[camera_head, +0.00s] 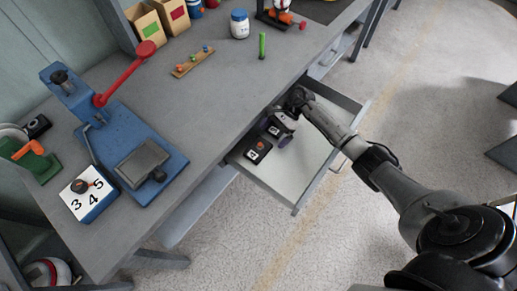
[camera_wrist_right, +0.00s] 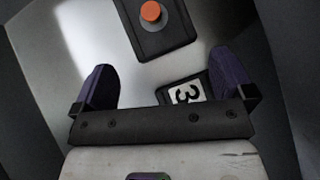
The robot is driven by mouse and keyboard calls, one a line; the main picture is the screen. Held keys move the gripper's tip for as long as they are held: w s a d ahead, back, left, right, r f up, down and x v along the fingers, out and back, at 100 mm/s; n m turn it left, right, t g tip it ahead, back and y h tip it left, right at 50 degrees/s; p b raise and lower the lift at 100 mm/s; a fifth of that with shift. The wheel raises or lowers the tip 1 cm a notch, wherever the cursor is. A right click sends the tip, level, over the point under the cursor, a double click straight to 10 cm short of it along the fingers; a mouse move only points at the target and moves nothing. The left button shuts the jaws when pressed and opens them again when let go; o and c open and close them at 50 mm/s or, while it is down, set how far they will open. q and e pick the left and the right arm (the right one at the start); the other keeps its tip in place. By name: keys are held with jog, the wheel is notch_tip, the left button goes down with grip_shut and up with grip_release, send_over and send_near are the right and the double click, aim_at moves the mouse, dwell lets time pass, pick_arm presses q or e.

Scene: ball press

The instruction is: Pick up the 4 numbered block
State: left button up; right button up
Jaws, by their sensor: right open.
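No block with a readable 4 shows in the drawer. In the right wrist view, a dark block with a white label reading 3 (camera_wrist_right: 187,94) lies between my fingers towards the right one, partly hidden by the gripper bar. In the head view, a dark block (camera_head: 258,152) with a small unreadable label lies in the open drawer. My right gripper (camera_head: 276,131) is open and empty over the drawer; its purple fingers also show in the wrist view (camera_wrist_right: 165,75). My left gripper is out of view.
The open drawer (camera_head: 310,185) has walls around the gripper and bare floor at its front. On the grey table (camera_head: 215,105) stand a blue press with a red lever (camera_head: 125,75) and a white-topped box marked 3, 4, 5 (camera_head: 82,208). Small containers stand at the back.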

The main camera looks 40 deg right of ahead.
aim_at(261, 143)
jog(key=a, duration=0.5)
jog(key=shift+w+a+f, duration=0.1)
jog(key=shift+w+a, duration=0.05)
jog(key=shift+a, duration=0.05)
jog(key=shift+a+f, duration=0.25)
jog(key=shift+f, duration=0.1)
jog(key=c, duration=0.8)
